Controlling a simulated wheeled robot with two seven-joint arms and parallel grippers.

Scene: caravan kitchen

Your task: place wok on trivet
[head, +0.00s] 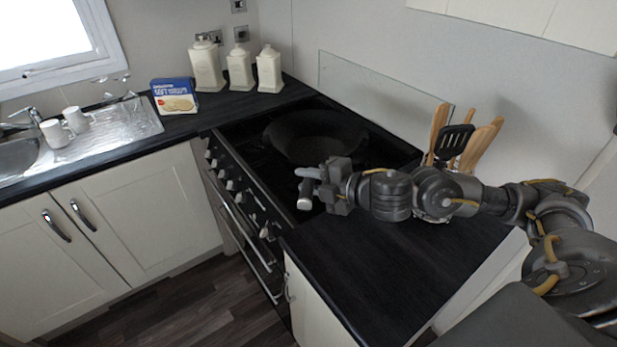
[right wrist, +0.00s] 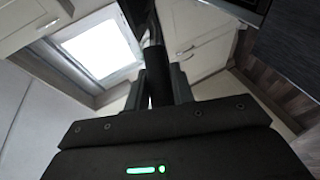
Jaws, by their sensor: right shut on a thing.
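The wok (head: 315,136) is black and sits over the dark cooktop in the head view. Whether it touches the cooktop or is slightly above it, I cannot tell. My right gripper (head: 318,186) is at the near side of the wok, shut on its handle, whose pale end (head: 305,201) sticks out past the fingers. In the right wrist view the dark handle (right wrist: 156,62) runs between the two fingers of the right gripper (right wrist: 158,88). I cannot make out a trivet in either view. My left gripper is not in view.
The black counter (head: 390,265) right of the stove is largely clear under my right arm. A holder of wooden utensils (head: 480,145) stands behind it. White canisters (head: 240,70), a blue box (head: 174,96) and white mugs (head: 56,132) stand further left. A glass splashback (head: 380,88) backs the stove.

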